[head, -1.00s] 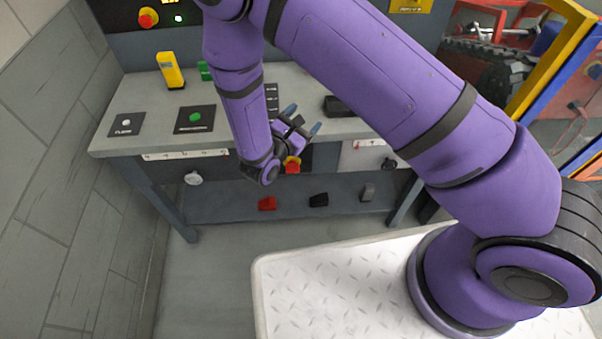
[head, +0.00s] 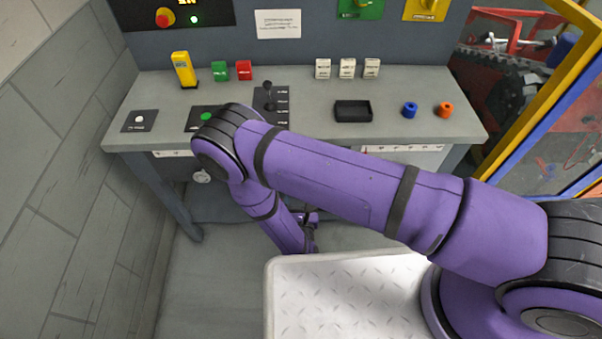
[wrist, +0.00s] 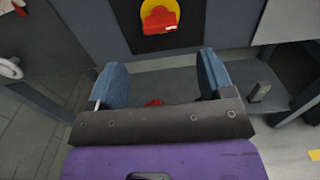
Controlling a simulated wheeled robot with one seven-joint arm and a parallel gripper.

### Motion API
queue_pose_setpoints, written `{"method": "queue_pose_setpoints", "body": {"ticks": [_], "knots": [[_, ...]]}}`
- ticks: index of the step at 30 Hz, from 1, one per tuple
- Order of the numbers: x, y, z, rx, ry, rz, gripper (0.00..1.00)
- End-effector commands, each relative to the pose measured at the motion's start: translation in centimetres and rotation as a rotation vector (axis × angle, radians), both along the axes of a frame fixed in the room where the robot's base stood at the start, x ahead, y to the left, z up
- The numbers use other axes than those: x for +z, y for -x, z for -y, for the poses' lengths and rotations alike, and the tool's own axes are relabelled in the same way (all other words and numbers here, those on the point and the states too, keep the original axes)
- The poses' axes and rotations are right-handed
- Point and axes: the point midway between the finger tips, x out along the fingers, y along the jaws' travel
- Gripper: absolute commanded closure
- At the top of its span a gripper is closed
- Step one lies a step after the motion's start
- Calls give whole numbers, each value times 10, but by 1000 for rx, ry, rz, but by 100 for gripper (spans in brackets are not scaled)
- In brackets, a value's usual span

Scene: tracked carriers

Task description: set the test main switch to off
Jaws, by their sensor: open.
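A red rotary handle (wrist: 160,20) on a yellow disc and black plate shows at the top of the wrist view, on the front of the bench. In the head view my arm hides it. My gripper (wrist: 160,72) is open, with its two blue fingers apart and nothing between them. It points toward the bench front, and the handle is beyond the fingertips, not touched. In the head view my gripper (head: 312,216) is mostly hidden low behind my arm. Another red knob on yellow (head: 165,17) sits on the back panel by a lit green lamp (head: 194,19). I cannot read a test label.
The bench top (head: 310,95) holds a lever (head: 268,95), a black tray (head: 352,111), a yellow device (head: 184,70) and small blocks. A grey block (wrist: 260,92) lies on the lower shelf. A pale round knob (wrist: 10,68) is left of the handle.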

Motion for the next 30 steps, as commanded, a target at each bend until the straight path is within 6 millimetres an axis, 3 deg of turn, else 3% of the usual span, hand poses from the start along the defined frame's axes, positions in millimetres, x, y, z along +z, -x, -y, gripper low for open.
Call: {"method": "queue_pose_setpoints", "body": {"ticks": [9,15,21,29,30], "knots": [[1,-56,2,-4,-3,3,26],[1,-83,3,-4,-2,3,26],[1,-94,4,-3,0,1,26],[1,-95,4,-3,0,1,26],[1,-95,4,-3,0,1,30]]}}
